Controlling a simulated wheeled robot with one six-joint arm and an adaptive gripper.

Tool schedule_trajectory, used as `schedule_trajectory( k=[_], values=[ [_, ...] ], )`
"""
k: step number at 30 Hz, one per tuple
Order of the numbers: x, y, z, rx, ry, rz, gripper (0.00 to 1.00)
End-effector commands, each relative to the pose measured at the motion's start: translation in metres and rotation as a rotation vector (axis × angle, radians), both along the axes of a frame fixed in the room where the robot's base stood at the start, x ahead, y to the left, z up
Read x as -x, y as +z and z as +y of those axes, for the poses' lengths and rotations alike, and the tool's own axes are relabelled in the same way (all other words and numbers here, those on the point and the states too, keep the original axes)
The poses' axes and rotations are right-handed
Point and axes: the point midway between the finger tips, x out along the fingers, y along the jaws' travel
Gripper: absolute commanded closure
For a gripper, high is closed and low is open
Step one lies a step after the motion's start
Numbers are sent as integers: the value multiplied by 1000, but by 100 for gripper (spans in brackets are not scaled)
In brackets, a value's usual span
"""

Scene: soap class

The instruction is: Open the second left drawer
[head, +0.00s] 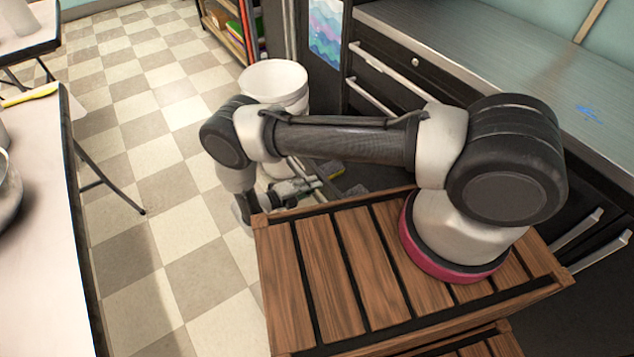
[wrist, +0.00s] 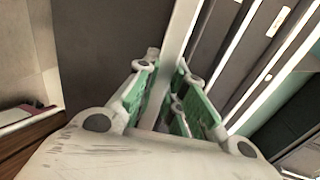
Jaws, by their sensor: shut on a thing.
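The black cabinet (head: 395,75) with a metal top stands along the right in the head view. Its upper left drawers carry pale bar handles (head: 375,100). My gripper (wrist: 168,75) is shut, its green-padded fingers on both sides of a pale drawer handle bar (wrist: 183,30) in the wrist view. The dark panel (wrist: 100,45) lies beside that bar. In the head view my gripper (head: 300,186) is low in front of the cabinet, partly behind my arm. Which drawer this handle belongs to and how far it stands out are hidden.
A white bin (head: 274,82) stands on the checkered floor just behind my gripper. A white table (head: 40,230) is at the left. Open floor (head: 150,200) lies between table and cabinet. More pale handles (wrist: 262,55) show right of my gripper.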

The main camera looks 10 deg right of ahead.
Motion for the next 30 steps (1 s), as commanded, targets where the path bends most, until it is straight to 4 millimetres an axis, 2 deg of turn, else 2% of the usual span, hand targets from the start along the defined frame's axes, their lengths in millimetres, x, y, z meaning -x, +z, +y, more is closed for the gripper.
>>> schedule_trajectory(
  k=[10, 11, 14, 24, 26, 30],
  values=[
    [-1, 0, 2, -2, 2, 0, 100],
    [-1, 0, 2, -2, 2, -1, 83],
    [0, 0, 1, -2, 2, -1, 67],
    [0, 1, 4, -1, 2, -1, 67],
    [2, 1, 9, -2, 4, -2, 67],
    [10, 6, 32, -4, 5, -2, 67]
  ],
)
